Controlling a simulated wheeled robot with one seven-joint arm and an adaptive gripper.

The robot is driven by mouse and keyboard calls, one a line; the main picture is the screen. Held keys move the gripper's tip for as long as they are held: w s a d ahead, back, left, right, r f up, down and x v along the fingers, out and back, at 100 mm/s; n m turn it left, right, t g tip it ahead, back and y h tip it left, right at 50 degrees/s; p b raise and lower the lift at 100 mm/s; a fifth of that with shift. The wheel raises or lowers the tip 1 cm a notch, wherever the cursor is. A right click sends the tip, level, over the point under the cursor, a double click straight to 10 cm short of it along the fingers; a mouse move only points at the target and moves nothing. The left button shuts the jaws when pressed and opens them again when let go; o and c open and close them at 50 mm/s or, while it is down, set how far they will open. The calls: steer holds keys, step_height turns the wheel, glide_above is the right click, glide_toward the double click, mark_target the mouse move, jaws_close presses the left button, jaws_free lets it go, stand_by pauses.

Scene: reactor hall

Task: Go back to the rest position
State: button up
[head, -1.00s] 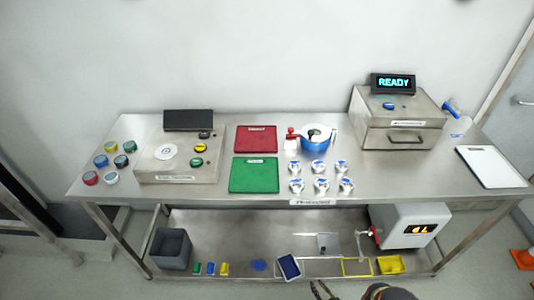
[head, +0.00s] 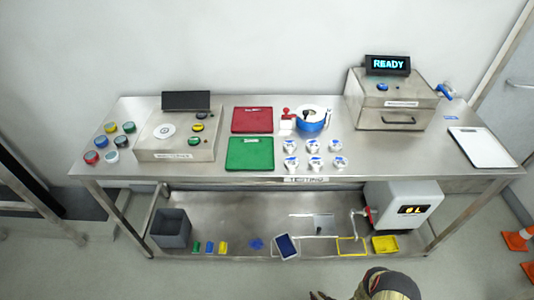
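My arm (head: 388,285) shows at the bottom edge of the head view, in front of the lower shelf and apart from the bench. A small dark piece (head: 319,295), likely the tip of my gripper, just shows left of it. The rest of the gripper is cut off by the frame, so I cannot see its fingers or whether it holds anything.
A steel bench (head: 360,170) carries a red mat (head: 252,120), green mat (head: 250,154), blue pot (head: 310,120), several small cups, jars (head: 91,157) and two machines. Its lower shelf holds a grey bin (head: 171,228). Orange cones (head: 517,239) stand at right.

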steer(key=s+d+r+m+g+h, duration=0.2)
steer(key=s+d+r+g, duration=0.1)
steer(key=d+r+g, duration=0.55)
steer(key=w+d+r+m+g+b, duration=0.1)
steer(key=w+d+r, duration=0.1)
steer(key=r, duration=0.9)
steer(key=w+d+r+h, duration=0.1)
steer(key=w+d+r, duration=0.1)
steer(key=r, duration=0.8)
steer(key=w+d+r+m+g+b, duration=0.1)
steer(key=w+d+r, duration=0.1)
steer(key=r, duration=0.9)
steer(key=s+a+r+m+b, duration=0.1)
steer(key=a+r, duration=0.3)
steer(key=r, duration=0.8)
steer(key=s+a+r+b, duration=0.15)
steer(key=a+r, duration=0.25)
steer(key=r, duration=0.9)
steer(key=s+a+r+t, duration=0.3)
steer(key=a+r, duration=0.1)
steer(key=r, duration=0.5)
steer(key=s+a+r+n+t+b, duration=0.1)
steer(key=s+a+r, duration=0.3)
steer(key=r, duration=0.5)
steer(key=s+a+r+n+t+b, duration=0.1)
steer(key=s+a+r+t, duration=0.3)
steer(key=r, duration=0.5)
steer(key=shift+a+t, duration=0.35)
steer(key=shift+a, duration=0.8)
